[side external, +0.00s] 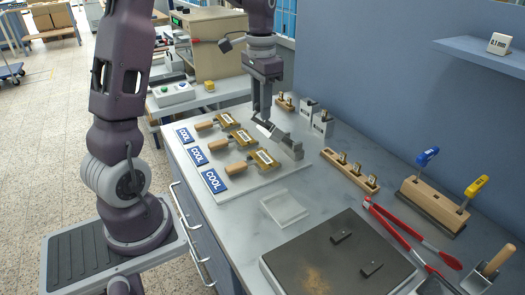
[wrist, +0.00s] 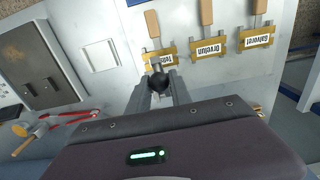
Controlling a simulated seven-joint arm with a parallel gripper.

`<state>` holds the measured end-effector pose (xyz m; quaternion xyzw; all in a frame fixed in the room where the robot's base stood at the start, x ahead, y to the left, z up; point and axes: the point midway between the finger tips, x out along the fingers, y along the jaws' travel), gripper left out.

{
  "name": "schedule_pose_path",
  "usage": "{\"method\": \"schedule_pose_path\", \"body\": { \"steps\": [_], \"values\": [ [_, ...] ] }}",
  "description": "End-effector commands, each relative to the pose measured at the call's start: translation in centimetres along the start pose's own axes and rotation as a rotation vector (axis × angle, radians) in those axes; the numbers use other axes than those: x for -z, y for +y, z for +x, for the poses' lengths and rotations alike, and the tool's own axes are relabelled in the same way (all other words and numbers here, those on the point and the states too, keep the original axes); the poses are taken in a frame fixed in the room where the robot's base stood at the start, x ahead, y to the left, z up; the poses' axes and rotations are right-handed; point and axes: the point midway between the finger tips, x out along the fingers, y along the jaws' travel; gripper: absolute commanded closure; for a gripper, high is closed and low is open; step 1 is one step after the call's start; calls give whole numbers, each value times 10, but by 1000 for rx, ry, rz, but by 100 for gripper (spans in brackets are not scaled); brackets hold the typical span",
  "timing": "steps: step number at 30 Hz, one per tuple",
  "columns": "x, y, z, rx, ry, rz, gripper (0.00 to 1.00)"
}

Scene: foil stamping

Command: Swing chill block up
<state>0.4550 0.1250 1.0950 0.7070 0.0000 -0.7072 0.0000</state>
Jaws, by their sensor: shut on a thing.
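My gripper (side external: 263,117) reaches down over the far right end of the white cooling plate (side external: 237,188). In the wrist view my gripper (wrist: 158,92) is shut on a dark round knob (wrist: 158,80). In the side view a grey metal block (side external: 291,147), apparently the chill block, stands just below and right of my fingers. A pale tilted piece (side external: 268,129) shows between the fingers and the block. The fingers hide how the knob joins it. Three brass holders with wooden handles, such as the nearest (side external: 264,159), lie beside it on the plate.
Blue COOL signs (side external: 213,181) line the plate's left edge. A shallow clear tray (side external: 286,207) and a dark plate (side external: 338,256) lie nearer. A wooden rack (side external: 350,173), red tongs (side external: 405,234) and a tool stand (side external: 432,203) are to the right. A wall rises behind.

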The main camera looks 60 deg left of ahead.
Motion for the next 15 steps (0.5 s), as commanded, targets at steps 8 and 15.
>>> {"method": "schedule_pose_path", "body": {
  "steps": [8,15],
  "values": [
    [15,0,-9,2,5,2,100],
    [30,0,-18,1,4,0,100]
  ]
}}
